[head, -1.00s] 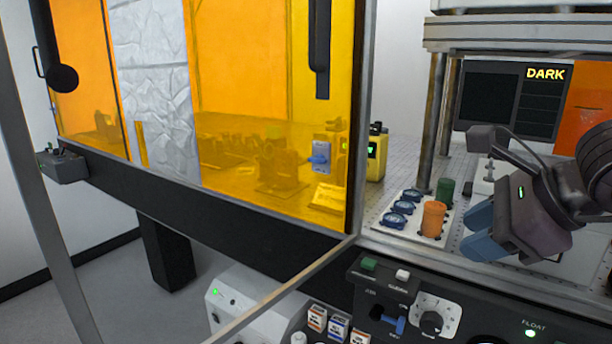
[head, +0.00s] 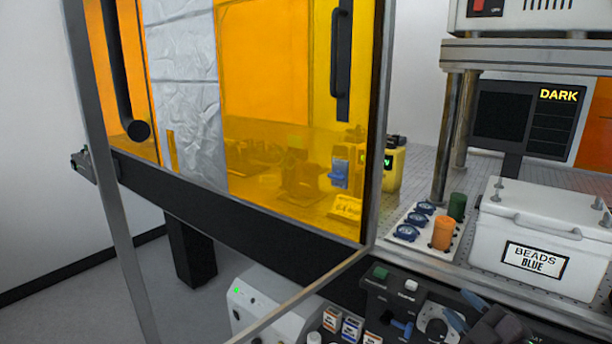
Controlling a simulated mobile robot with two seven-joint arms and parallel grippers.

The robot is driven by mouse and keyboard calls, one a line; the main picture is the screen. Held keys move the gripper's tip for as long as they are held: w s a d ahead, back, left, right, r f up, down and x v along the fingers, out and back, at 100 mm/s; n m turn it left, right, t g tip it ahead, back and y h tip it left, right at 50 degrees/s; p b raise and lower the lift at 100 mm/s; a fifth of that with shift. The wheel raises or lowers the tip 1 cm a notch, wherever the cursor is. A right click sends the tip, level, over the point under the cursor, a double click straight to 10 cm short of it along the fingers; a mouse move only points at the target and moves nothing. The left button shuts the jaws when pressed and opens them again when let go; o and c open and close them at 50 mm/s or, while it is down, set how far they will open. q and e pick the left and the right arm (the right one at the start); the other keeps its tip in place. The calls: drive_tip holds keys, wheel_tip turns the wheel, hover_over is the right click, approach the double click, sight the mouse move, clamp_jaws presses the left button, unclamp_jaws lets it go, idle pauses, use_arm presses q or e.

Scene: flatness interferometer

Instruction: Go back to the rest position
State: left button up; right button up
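My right gripper (head: 461,307) is low at the bottom right of the head view, in front of the black control panel (head: 376,292). Its two blue fingers stand apart with nothing seen between them. Part of it is cut off by the bottom edge. My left gripper is not in view.
A white box labelled BEADS BLUE (head: 535,235) stands on the perforated table at right. Left of it are an orange cylinder (head: 442,233), a green cylinder (head: 457,206) and blue round pieces. An amber-windowed enclosure (head: 265,90) fills the left and middle.

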use_arm(q)
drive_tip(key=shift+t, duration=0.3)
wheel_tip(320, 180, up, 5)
drive_tip(key=p, duration=0.3)
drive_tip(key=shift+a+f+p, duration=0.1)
drive_tip(key=shift+p, duration=0.3)
use_arm(e)
drive_tip(key=s+f+m+g+h, duration=0.6)
drive_tip(key=s+f+m, duration=0.7)
drive_tip(key=s+f, duration=1)
drive_tip(key=s, duration=0.3)
drive_tip(key=shift+s+f+m+g, duration=0.3)
drive_tip(key=shift+s+f+g, duration=0.05)
drive_tip(key=shift+g, duration=0.05)
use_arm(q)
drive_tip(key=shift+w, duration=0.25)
